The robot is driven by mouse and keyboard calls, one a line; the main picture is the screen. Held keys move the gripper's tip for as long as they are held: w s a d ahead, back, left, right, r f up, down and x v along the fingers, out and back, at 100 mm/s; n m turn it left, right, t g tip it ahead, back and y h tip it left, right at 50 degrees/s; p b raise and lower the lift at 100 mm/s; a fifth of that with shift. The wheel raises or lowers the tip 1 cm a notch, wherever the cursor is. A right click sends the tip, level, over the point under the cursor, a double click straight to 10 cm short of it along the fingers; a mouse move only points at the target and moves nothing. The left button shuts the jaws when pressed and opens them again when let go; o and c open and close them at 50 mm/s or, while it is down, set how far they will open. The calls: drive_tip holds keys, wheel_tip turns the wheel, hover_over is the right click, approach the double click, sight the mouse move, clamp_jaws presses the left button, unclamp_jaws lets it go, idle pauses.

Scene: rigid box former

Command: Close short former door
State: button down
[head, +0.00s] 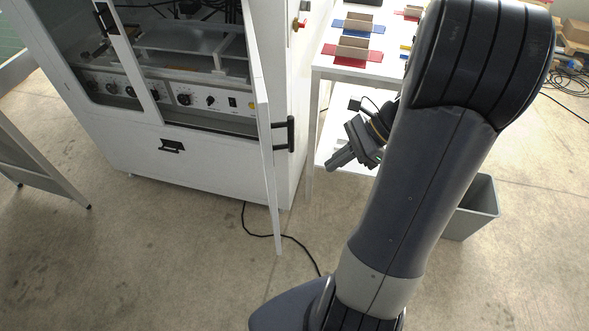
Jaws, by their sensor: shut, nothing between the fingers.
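The white box former (215,165) stands at the upper left. Its door (266,150) stands open at the right of the front opening, swung out towards me and seen nearly edge-on. A black handle (284,134) is on the door's right-hand face. My gripper (334,162) is shut and empty. In the picture it is to the right of the handle, apart from it, with its fingers pointing down and left. My arm hides part of what lies behind the gripper.
A white table (346,74) with red and blue pieces stands behind the gripper. A grey bin (480,210) is at the right, partly behind my arm. A black cable (296,240) lies on the floor by the door. The floor in front of the machine is otherwise clear.

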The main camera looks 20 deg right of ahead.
drive_tip(key=a+r+p+x, duration=0.1)
drive_tip(key=a+r+x, duration=0.1)
drive_tip(key=x, duration=1)
drive_tip(key=shift+a+f, duration=0.25)
drive_tip(key=shift+a, duration=0.1)
drive_tip(key=shift+w, duration=0.1)
